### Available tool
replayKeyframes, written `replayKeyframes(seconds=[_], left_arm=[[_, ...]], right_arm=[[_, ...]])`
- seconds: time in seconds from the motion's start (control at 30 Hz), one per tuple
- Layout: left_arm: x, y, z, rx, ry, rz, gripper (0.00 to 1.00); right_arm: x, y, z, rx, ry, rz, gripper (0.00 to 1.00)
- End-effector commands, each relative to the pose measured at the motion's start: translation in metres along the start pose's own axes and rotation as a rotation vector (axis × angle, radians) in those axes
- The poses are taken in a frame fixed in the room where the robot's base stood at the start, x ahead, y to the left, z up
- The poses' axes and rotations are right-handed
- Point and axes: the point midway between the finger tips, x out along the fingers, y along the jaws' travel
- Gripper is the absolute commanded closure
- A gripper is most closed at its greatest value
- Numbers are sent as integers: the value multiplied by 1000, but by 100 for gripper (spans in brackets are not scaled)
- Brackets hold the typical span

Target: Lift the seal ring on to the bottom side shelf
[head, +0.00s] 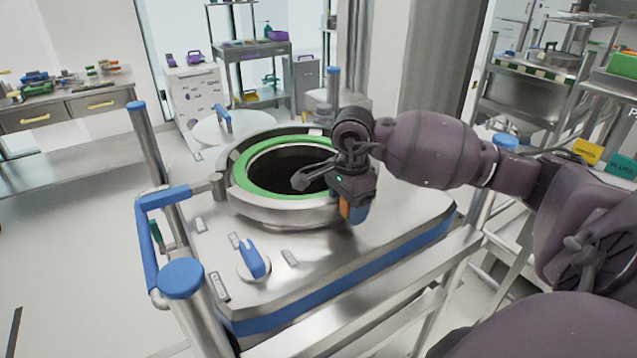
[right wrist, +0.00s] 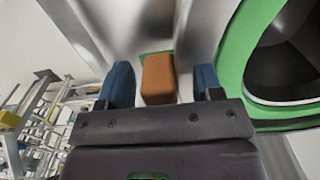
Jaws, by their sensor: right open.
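The green seal ring (head: 243,180) lies around the dark round opening on top of the steel machine (head: 330,265). My right gripper (head: 353,212) points down at the ring's right side. Its wrist hides part of the ring's right edge. In the right wrist view my two blue fingers (right wrist: 162,85) are open, with an orange-brown block (right wrist: 158,78) between them. A small green strip shows behind the block. I cannot tell whether the fingers touch it. The ring also shows at the right of that view (right wrist: 237,50). My left gripper is not in view.
A round lid (head: 225,130) with a blue handle stands open behind the opening. A blue lever (head: 252,257) rises from the machine's front top. Steel rails (head: 400,300) run along its right side. A bench (head: 70,115) stands at the left, and shelving (head: 535,85) stands at the right.

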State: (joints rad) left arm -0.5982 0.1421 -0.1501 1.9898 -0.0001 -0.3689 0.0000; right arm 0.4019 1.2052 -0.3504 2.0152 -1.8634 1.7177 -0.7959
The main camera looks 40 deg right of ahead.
Motion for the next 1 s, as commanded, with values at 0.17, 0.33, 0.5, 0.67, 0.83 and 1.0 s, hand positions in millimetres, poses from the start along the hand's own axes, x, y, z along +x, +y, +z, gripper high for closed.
replayKeyframes(seconds=[0.17, 0.33, 0.5, 0.67, 0.83, 1.0], left_arm=[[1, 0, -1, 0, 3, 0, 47], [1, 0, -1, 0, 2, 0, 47], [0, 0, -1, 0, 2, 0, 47], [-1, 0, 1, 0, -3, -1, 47], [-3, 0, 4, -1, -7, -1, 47], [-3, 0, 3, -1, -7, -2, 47]], right_arm=[[0, 0, 0, 0, 0, 0, 50], [0, 0, 0, 0, 0, 0, 76], [-1, 0, 0, 0, 0, -1, 98], [-1, 0, 0, 0, 0, -2, 98], [-8, -1, 0, 0, 1, -4, 98], [-34, -1, 0, -1, 2, -5, 98]])
